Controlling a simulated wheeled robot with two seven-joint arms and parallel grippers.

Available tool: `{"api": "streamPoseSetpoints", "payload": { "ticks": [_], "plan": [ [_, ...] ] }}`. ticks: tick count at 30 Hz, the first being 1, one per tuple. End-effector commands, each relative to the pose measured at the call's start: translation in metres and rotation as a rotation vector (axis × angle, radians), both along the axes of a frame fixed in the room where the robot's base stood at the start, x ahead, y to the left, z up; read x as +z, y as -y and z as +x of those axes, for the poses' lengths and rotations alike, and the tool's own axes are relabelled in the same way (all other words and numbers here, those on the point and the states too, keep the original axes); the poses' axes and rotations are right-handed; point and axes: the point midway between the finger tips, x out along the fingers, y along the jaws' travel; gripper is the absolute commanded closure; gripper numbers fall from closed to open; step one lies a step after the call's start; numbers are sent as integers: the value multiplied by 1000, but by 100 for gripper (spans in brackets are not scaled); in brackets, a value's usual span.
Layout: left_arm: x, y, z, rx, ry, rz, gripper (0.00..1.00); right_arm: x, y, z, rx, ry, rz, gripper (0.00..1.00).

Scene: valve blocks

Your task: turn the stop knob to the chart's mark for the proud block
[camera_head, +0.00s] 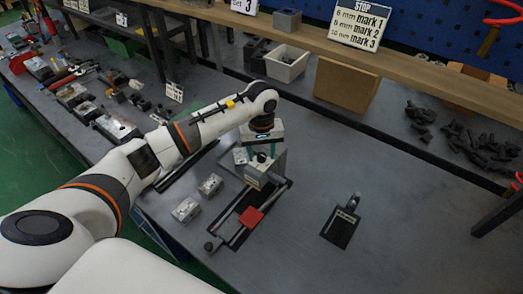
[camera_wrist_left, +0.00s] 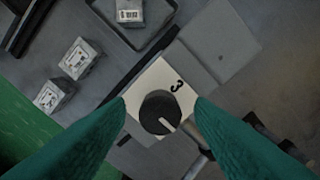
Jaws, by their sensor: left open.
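The stop knob (camera_wrist_left: 158,112) is a black round knob with a white pointer line, on a pale plate (camera_wrist_left: 148,78) marked "3". In the left wrist view the pointer aims down and right, away from the visible "3"; other marks are hidden. My left gripper (camera_wrist_left: 162,104) is open, its green fingers on either side of the knob; I cannot tell whether they touch it. In the head view the left gripper (camera_head: 262,153) is over the fixture. The chart (camera_head: 360,22) reads 6 mm mark 1, 8 mm mark 2, 10 mm mark 3. Two metal valve blocks (camera_head: 210,184) (camera_head: 186,209) sit left of the fixture.
The fixture has rails and a red block (camera_head: 251,217). A black plate with an upright part (camera_head: 341,225) lies to the right. A white bin (camera_head: 287,64), a cardboard box (camera_head: 346,85) and loose black parts (camera_head: 465,135) are at the back.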

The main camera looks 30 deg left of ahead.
Motion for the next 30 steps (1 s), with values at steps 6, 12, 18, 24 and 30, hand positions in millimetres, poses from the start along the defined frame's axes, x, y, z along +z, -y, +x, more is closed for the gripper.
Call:
{"api": "streamPoseSetpoints", "payload": {
  "ticks": [6, 12, 18, 24, 30],
  "plan": [
    [0, 0, 0, 0, 0, 0, 81, 0, 2, -5, 0, -7, -2, 33],
    [0, 0, 0, 1, 0, 0, 96, -1, 2, -5, 0, -8, -3, 33],
    [-1, 0, 0, 37, 0, 0, 96, -6, 2, -5, 0, -8, -3, 33],
    [-3, 0, 0, 146, 0, 0, 96, -20, 1, -5, 0, -8, -2, 33],
    [-3, 0, 0, 316, 2, 0, 96, -38, 1, -5, 1, -8, -2, 33]
  ]
}}
